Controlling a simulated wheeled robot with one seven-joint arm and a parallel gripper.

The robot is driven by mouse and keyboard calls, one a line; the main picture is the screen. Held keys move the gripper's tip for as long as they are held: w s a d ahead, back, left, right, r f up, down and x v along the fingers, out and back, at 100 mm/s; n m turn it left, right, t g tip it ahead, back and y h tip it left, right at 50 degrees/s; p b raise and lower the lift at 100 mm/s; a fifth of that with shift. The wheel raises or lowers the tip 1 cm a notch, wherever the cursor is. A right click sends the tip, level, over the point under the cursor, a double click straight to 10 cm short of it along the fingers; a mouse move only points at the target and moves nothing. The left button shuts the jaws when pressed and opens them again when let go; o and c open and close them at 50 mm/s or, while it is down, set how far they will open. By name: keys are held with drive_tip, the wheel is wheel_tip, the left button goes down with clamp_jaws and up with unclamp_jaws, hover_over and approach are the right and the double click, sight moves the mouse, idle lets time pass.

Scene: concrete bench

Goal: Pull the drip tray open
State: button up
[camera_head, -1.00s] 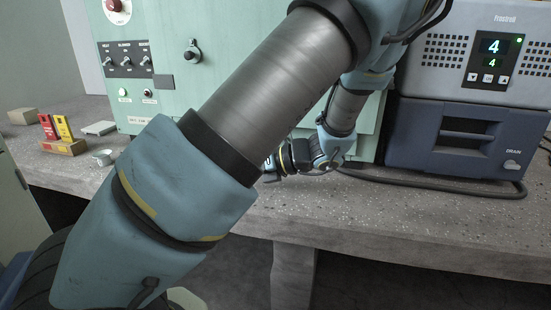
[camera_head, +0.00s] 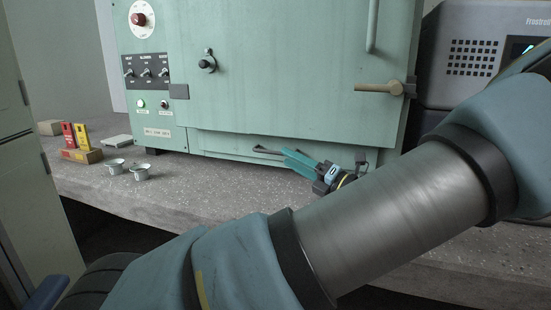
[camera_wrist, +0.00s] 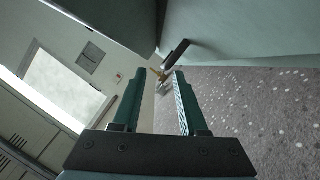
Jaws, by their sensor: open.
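The drip tray (camera_head: 225,144) is the low green front panel at the foot of the green oven, and looks shut. Its dark bar handle (camera_head: 265,151) stands out from the panel; the right part is hidden behind my fingers. My gripper (camera_head: 287,157) is low in front of the panel, pointing left along it, with teal fingers apart. In the wrist view my gripper (camera_wrist: 160,73) is open and empty. A dark bar, seemingly the handle (camera_wrist: 176,53), shows just beyond the fingertips, nearer the right finger. I cannot tell whether they touch.
Two small metal cups (camera_head: 141,172) stand on the concrete bench (camera_head: 185,205), left of my gripper. A wooden block (camera_head: 82,155) holds red and yellow pieces. A door lever (camera_head: 380,88) juts out above my gripper. A grey unit (camera_head: 466,45) stands at right.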

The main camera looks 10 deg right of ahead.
drive_tip(key=x, duration=0.2)
drive_tip(key=f+x, duration=0.1)
drive_tip(key=x, duration=0.2)
drive_tip(key=shift+a+b, duration=0.1)
drive_tip(key=shift+b, duration=0.25)
drive_tip(key=shift+w+a+r, duration=0.1)
drive_tip(key=shift+w+a, duration=0.1)
drive_tip(key=shift+c, duration=0.3)
clamp_jaws()
idle(0.6)
